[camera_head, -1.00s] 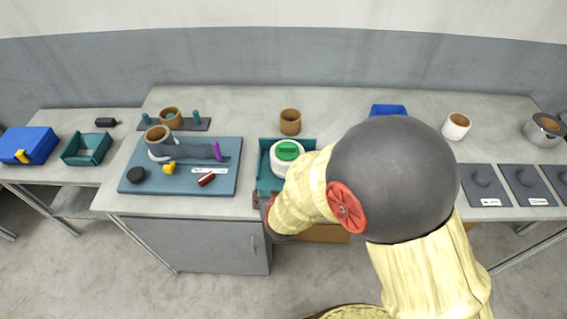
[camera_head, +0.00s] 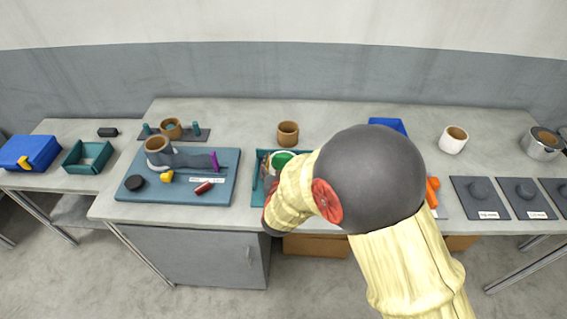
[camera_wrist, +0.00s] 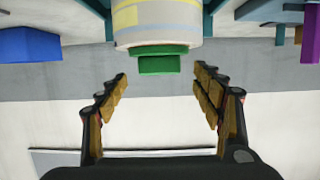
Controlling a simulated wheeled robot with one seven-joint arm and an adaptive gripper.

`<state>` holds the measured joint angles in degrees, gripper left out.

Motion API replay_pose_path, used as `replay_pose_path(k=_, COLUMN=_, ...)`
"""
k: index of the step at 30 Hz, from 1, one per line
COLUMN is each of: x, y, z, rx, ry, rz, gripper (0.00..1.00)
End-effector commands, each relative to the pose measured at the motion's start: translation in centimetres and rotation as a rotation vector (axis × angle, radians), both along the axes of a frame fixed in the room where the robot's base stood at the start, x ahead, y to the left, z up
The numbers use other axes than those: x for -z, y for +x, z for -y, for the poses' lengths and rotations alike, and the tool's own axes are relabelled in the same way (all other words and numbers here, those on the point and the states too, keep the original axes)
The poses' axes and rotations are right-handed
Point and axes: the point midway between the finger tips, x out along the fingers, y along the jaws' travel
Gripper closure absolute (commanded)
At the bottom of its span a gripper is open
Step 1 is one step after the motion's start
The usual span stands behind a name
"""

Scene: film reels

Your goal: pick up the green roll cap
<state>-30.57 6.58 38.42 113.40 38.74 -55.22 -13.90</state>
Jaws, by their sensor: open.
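The green roll cap (camera_head: 281,158) sits on top of a white roll (camera_wrist: 158,27) that stands in a teal tray (camera_head: 258,193). The wrist view appears upside down, with the green roll cap (camera_wrist: 158,65) below the white roll. My gripper (camera_wrist: 160,76) is open, its two fingers to the left and right of the cap's line with clear gaps. The cap appears just beyond the fingertips, apart from them. In the head view, my arm hides much of the tray, the roll and the gripper.
A blue board (camera_head: 221,190) with a purple piece and small parts lies left of the tray. A brown cup (camera_head: 288,134) stands behind the tray. A blue box (camera_head: 388,126) is at the back right. Grey plates (camera_head: 478,198) lie further right.

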Motion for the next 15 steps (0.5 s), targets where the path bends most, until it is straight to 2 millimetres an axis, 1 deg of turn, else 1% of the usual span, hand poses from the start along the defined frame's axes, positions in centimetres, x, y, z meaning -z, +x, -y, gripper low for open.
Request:
replay_pose_path(k=1, x=0.3, y=0.9, z=0.2, rx=0.003, ry=0.000, rz=0.000, gripper=0.33)
replay_pose_path(k=3, x=0.7, y=1.8, z=0.2, rx=0.001, ry=0.000, rz=0.000, gripper=0.33)
replay_pose_path(k=6, x=0.9, y=2.5, z=0.2, rx=0.001, ry=-0.001, rz=-0.002, gripper=0.33)
replay_pose_path(k=12, x=0.7, y=2.6, z=0.2, rx=0.000, ry=-0.001, rz=-0.001, gripper=0.33)
replay_pose_path(k=15, x=0.7, y=2.6, z=0.2, rx=0.000, ry=-0.001, rz=-0.001, gripper=0.38)
